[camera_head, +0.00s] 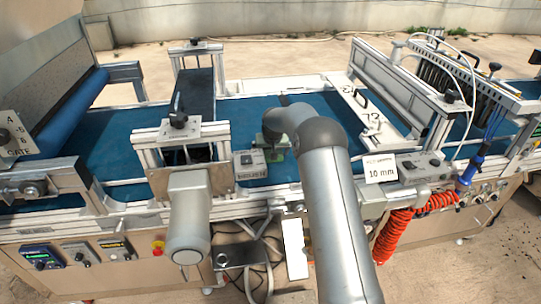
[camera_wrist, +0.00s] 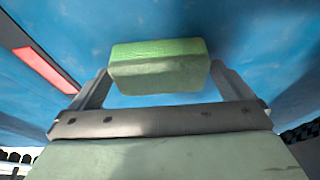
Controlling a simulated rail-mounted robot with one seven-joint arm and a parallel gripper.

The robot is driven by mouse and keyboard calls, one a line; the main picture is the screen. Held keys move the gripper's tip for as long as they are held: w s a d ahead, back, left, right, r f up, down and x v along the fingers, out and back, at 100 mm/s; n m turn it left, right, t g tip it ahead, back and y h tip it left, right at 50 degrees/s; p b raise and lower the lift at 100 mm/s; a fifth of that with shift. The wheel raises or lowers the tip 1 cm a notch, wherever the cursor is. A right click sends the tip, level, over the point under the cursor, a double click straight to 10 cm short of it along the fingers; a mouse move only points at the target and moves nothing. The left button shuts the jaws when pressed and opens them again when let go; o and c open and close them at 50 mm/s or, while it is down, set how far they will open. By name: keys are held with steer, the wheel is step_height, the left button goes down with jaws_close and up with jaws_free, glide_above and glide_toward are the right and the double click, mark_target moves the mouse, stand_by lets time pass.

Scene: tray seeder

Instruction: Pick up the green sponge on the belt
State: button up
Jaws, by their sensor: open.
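The green sponge (camera_wrist: 158,68) shows in the wrist view as a pale green block in front of the blue belt (camera_wrist: 240,30). My gripper (camera_wrist: 158,85) is open, with one finger near the sponge's left end and the other near its right end. The sponge lies between or just beyond the fingertips; I cannot tell whether they touch it. In the head view my arm reaches over the blue belt (camera_head: 240,112), and a green-grey part (camera_head: 272,142) shows at its end.
A small labelled box (camera_head: 250,164) stands just left of my gripper. A white frame with a dark plate (camera_head: 195,95) spans the belt further left. A white slanted rail (camera_head: 365,115) lies to the right. A red strip (camera_wrist: 45,68) shows in the wrist view.

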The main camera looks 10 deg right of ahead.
steer(key=c, duration=0.8)
